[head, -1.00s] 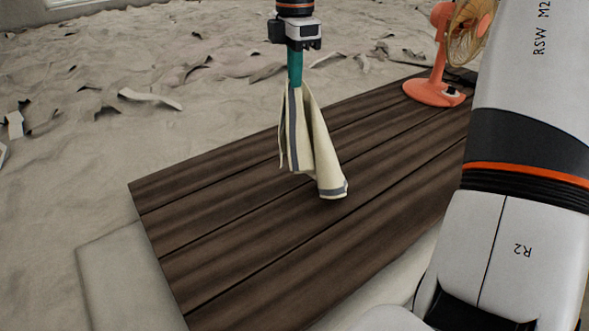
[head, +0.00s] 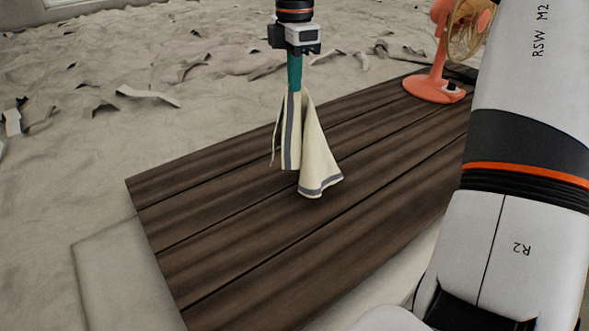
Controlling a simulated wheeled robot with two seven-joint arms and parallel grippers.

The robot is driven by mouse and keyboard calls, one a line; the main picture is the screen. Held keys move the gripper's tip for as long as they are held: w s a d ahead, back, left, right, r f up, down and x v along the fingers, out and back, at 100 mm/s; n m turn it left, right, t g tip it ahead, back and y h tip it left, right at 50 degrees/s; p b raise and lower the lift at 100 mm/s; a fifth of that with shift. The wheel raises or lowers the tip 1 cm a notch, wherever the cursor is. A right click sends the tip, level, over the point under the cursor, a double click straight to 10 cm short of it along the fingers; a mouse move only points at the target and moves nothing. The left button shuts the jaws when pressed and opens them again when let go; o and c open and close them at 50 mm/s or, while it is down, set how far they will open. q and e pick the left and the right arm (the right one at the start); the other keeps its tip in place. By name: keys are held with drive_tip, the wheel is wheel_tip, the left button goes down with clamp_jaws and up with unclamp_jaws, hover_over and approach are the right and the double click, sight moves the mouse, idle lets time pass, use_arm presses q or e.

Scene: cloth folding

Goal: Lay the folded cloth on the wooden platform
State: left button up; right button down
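A cream cloth (head: 316,160) with grey stripes hangs in loose folds above the dark wooden platform (head: 210,220). My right gripper (head: 294,88), with teal fingers, is shut on the top of the cloth and points down. The cloth's lower corner hangs close over the planks; I cannot tell whether it touches them. My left gripper is not in view.
An orange fan (head: 434,85) stands at the far right end of the platform. Pale debris (head: 150,97) is scattered on the sandy floor behind and left of it. The platform's near and left planks are clear. My large white arm link fills the right side.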

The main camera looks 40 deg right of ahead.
drive_tip(key=w+d+r+m, duration=0.1)
drive_tip(key=w+d+m, duration=0.1)
drive_tip(key=d, duration=0.6)
drive_tip(key=w+d+r+m+p, duration=0.1)
drive_tip(key=w+d, duration=0.3)
drive_tip(key=d, duration=0.4)
drive_tip(key=shift+w+m, duration=0.15)
drive_tip(key=shift+m, duration=0.45)
drive_tip(key=s+a+f+b, duration=0.3)
drive_tip(key=a+f+b, duration=0.1)
drive_tip(key=a+f, duration=0.4)
drive_tip(key=s+a+f+b, duration=0.4)
drive_tip(key=a+f+b, duration=0.1)
drive_tip(key=a+f, duration=0.3)
drive_tip(key=s+a+f+b, duration=0.3)
drive_tip(key=a+f+b, duration=0.2)
drive_tip(key=a+f, duration=0.3)
drive_tip(key=shift+s+a, duration=0.15)
drive_tip(key=shift+a, duration=0.55)
drive_tip(key=shift+s+a, duration=0.1)
drive_tip(key=shift+a, duration=0.55)
drive_tip(key=shift+s+a+f+b, duration=0.2)
drive_tip(key=shift+a+f+b, duration=0.25)
drive_tip(key=shift+a, duration=0.15)
